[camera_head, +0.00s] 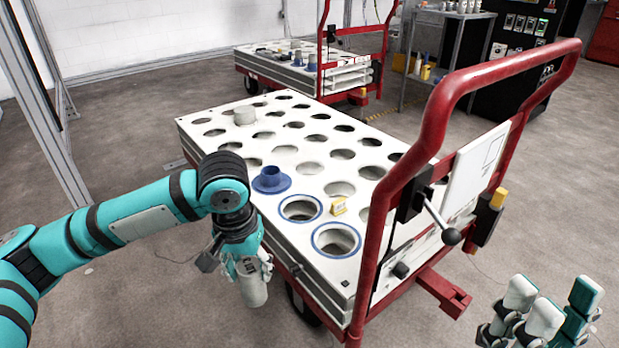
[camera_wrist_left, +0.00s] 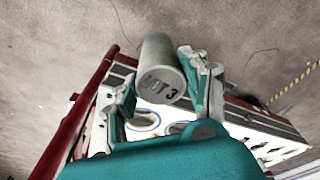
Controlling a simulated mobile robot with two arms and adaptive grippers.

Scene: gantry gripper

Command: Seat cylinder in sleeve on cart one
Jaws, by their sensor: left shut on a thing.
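My left gripper (camera_head: 252,266) is shut on a grey cylinder (camera_head: 254,290), held upright beside the near cart's left front side, outside its top. The near cart (camera_head: 215,112) has a white top with rows of round holes. Two front holes have blue rims, one nearer (camera_head: 336,256) and one farther (camera_head: 300,219). A blue flanged sleeve (camera_head: 271,184) stands behind them. My right gripper (camera_head: 550,305) is open and empty at the lower right.
The near cart's red handle frame (camera_head: 435,125) rises on its right. A second cart (camera_head: 270,58) is behind. Open floor lies left.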

